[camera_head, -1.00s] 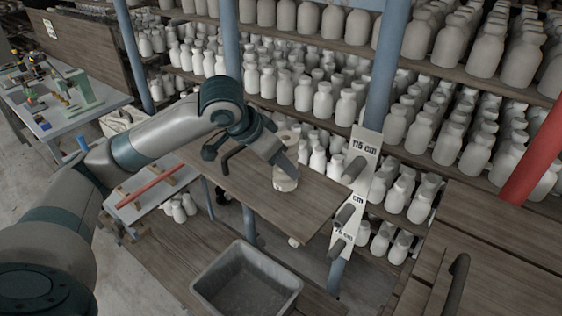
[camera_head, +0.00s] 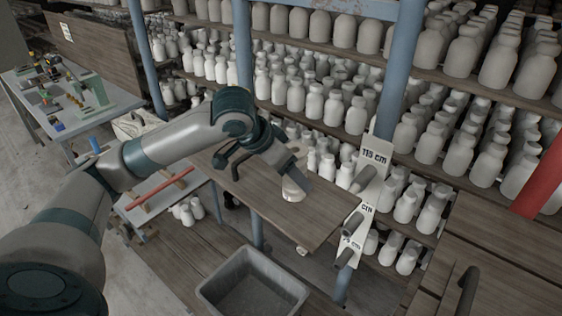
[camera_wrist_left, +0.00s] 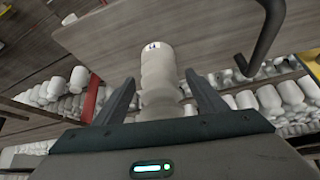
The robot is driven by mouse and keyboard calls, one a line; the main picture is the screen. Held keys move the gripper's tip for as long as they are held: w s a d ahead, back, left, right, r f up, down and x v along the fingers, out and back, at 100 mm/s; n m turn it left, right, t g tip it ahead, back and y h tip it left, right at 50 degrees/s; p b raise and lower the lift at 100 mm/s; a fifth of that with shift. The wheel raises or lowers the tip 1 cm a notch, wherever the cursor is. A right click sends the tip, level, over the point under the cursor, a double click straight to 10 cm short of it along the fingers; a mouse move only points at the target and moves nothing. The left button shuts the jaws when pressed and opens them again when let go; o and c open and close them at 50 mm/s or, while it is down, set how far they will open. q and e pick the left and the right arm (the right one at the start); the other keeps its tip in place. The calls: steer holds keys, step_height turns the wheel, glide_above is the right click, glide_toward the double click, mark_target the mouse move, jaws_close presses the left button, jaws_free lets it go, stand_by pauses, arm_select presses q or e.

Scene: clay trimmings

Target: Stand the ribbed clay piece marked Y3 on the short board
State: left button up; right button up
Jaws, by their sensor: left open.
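The pale ribbed clay piece (camera_head: 292,190) is upright on the short wooden board (camera_head: 312,222), with its upper part partly hidden by my left gripper (camera_head: 296,178). In the left wrist view the clay piece (camera_wrist_left: 157,72) lies between the two spread fingers of my left gripper (camera_wrist_left: 160,98), with a gap beside each finger. A small label with dark marks is on it, too small to read surely. The left gripper is open. The right gripper is not in view.
A white sign board marked 115 cm (camera_head: 375,150) with grey pegs stands right of the short board. A grey bin (camera_head: 250,285) is below it. Shelves of pale bottles (camera_head: 315,104) are behind. A dark bent rod (camera_wrist_left: 262,40) is near the gripper in the wrist view.

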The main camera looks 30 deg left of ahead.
arm_select(q)
steer(key=shift+s+a+r, duration=0.2)
steer(key=shift+s+r, duration=0.1)
steer(key=shift+r, duration=0.25)
steer(key=b+v, duration=0.2)
steer(key=v, duration=0.8)
steer(key=shift+s+r+b, duration=0.15)
steer(key=shift+r+b, duration=0.05)
steer(key=shift+b, duration=0.2)
steer(key=shift+s, duration=0.1)
